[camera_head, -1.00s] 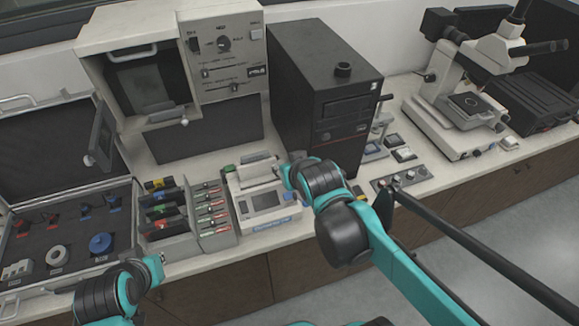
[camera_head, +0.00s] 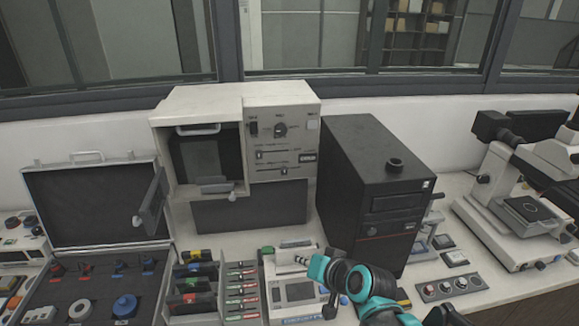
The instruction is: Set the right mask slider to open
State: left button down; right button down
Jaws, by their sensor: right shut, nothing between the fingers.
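The cream cabinet (camera_head: 200,102) stands at the back left, with a control panel (camera_head: 283,120) on its right half. The panel has a dark knob, a switch and two horizontal slots. The upper slider (camera_head: 260,155) sits near the left end of its slot. The lower slider (camera_head: 284,171) sits near the middle of its slot. The labels are too small to read, so I cannot tell which is the right mask slider. My right gripper (camera_head: 303,261) is small in view, shut and empty, below and in front of the panel, apart from both sliders. My left gripper is out of view.
A black tower (camera_head: 347,190) stands right of the cabinet. Below the panel is a white device with a screen (camera_head: 299,292), beside racks of coloured items (camera_head: 195,287). An open case (camera_head: 93,205) is at left, a microscope (camera_head: 520,190) at right.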

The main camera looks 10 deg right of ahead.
aim_at(264, 171)
jog(key=w+d+r+m+t, duration=0.1)
jog(key=w+m, duration=0.3)
jog(key=w, duration=0.6)
jog(key=w+d+r+m+t, duration=0.1)
jog(key=w+m+t, duration=0.3)
jog(key=w, duration=0.7)
jog(key=w+d+r+m+t, duration=0.1)
jog(key=w+m, duration=0.3)
jog(key=w, duration=0.6)
jog(key=shift+w+d+r+t, duration=0.15)
jog(key=shift+d+r+t, duration=0.15)
jog(key=shift+t, duration=0.4)
jog(key=a, duration=0.8)
jog(key=shift+a, duration=0.4)
